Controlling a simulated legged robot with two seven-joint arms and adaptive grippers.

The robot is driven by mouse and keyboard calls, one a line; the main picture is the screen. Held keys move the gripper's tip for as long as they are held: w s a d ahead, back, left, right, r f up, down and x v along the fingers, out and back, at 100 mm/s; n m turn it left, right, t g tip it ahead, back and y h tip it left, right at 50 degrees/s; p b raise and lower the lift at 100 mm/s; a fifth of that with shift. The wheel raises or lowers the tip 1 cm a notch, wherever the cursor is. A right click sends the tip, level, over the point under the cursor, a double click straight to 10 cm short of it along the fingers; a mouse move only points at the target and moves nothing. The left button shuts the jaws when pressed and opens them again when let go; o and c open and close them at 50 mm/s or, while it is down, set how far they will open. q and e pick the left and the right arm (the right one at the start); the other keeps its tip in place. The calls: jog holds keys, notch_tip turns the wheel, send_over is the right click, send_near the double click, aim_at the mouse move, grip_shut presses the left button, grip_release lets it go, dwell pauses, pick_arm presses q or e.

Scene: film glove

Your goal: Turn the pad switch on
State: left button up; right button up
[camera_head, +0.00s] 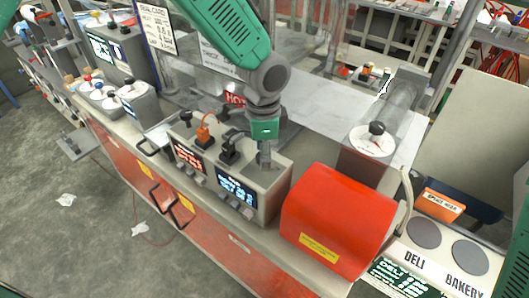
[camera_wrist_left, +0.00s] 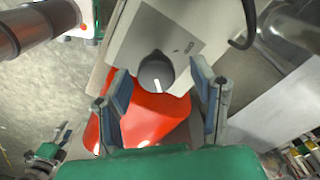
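A control box (camera_head: 272,197) stands on the counter, with a red-lettered screen and a blue-lettered screen on its front. In the left wrist view, a round dark grey knob (camera_wrist_left: 154,74) with a white mark sits on its pale top panel (camera_wrist_left: 152,32). This appears to be the pad switch; its label is too small to read. My left gripper (camera_head: 265,158) points down over the right part of the box and hides the knob in the head view. In the wrist view, its open fingers (camera_wrist_left: 161,87) stand either side of the knob, with gaps visible. My right gripper is not in view.
An orange switch (camera_head: 203,132) and a black switch (camera_head: 230,148) stand on the box left of my gripper. A red rounded housing (camera_head: 340,220) is close on the right. A dial with a black knob (camera_head: 376,130) stands behind it. Front handles (camera_head: 180,207) stick out below.

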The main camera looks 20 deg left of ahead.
pick_arm(q)
notch_tip(320, 180, up, 12)
dwell(0.9)
jog(key=shift+f, duration=0.15)
